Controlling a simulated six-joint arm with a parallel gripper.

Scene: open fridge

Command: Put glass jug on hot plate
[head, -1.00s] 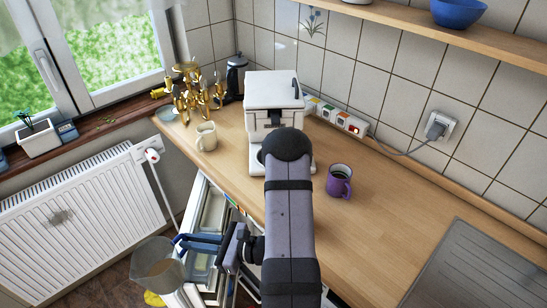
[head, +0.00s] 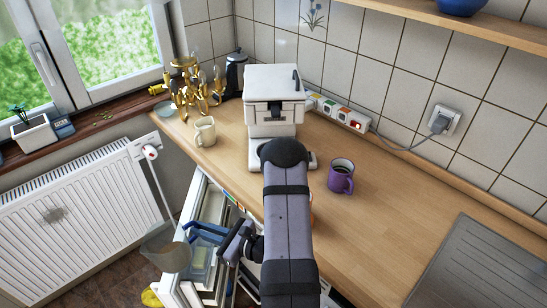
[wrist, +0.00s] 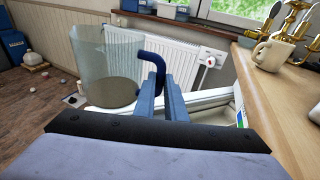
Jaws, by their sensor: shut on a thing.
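The glass jug (head: 165,252) is clear with a blue handle (head: 208,230). In the head view it hangs at lower left, out beyond the worktop edge and lower than the worktop. My gripper (wrist: 164,88) is shut on the handle; the jug (wrist: 104,65) looks roughly upright at left in the wrist view. The white coffee machine (head: 273,85) stands on the worktop, up and to the right of the jug. Its base (head: 311,160) shows beside my arm. My arm hides most of the base, so I cannot make out the hot plate clearly.
A cream mug (head: 204,132) stands left of the machine, a purple mug (head: 341,178) to its right. An open fridge (head: 192,215) is below the worktop edge. A radiator (head: 85,205) is at left.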

